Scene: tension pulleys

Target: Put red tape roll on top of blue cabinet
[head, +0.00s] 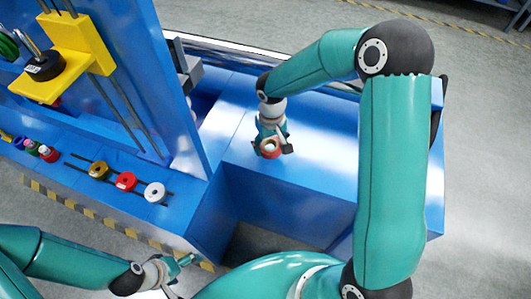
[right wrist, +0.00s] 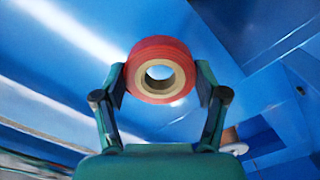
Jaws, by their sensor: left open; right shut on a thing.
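My right gripper (head: 273,146) is shut on the red tape roll (head: 268,154), over the top of the blue cabinet (head: 315,190). The right wrist view shows the red tape roll (right wrist: 160,47), with a tan core, between the two fingers of my right gripper (right wrist: 160,77). Blue surface fills the background behind it. I cannot tell whether the roll touches the cabinet top. My left gripper (head: 186,264) is open and empty at the bottom of the head view, in front of the blue bench and away from the cabinet.
A tall blue panel (head: 150,70) stands left of the cabinet. The cabinet top right of my right gripper looks clear.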

